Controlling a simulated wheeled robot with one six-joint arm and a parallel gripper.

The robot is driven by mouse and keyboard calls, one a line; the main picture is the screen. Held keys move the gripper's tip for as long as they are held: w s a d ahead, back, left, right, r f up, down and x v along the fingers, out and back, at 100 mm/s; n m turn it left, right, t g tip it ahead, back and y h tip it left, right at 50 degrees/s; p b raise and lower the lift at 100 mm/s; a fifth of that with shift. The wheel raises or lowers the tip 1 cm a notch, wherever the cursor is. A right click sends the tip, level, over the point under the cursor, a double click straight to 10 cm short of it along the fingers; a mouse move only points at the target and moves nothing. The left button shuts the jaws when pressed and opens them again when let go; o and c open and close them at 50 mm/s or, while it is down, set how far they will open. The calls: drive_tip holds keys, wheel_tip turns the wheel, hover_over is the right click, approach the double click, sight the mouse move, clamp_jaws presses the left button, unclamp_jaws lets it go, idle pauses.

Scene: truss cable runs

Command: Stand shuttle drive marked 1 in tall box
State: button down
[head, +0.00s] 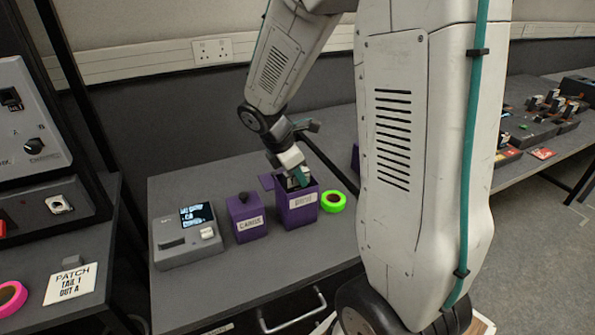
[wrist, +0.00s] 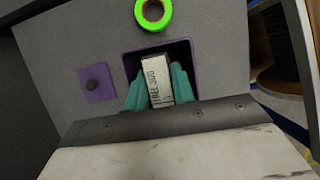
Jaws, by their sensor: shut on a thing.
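My gripper (wrist: 154,91) is shut on a pale box-shaped drive (wrist: 155,75) with dark printed text, only part of which I can read. Its teal fingers hold it from both sides, inside the mouth of the tall open purple box (wrist: 127,58). In the head view the tall purple box (head: 301,212) has a white label, and my gripper (head: 295,175) reaches down into its top. The drive's lower part is hidden in the box, so I cannot tell whether it touches the bottom. No mark 1 can be read.
A shorter lidded purple box (head: 246,220) stands left of the tall box, with a grey device with a screen (head: 188,236) beyond it. A green tape roll (head: 333,201) lies close on the right. The table front is clear.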

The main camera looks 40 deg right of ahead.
drive_tip(key=shift+f, duration=1.5)
drive_tip(key=c, duration=1.1)
unclamp_jaws()
drive_tip(key=c, duration=0.3)
drive_tip(key=shift+r, duration=3.8)
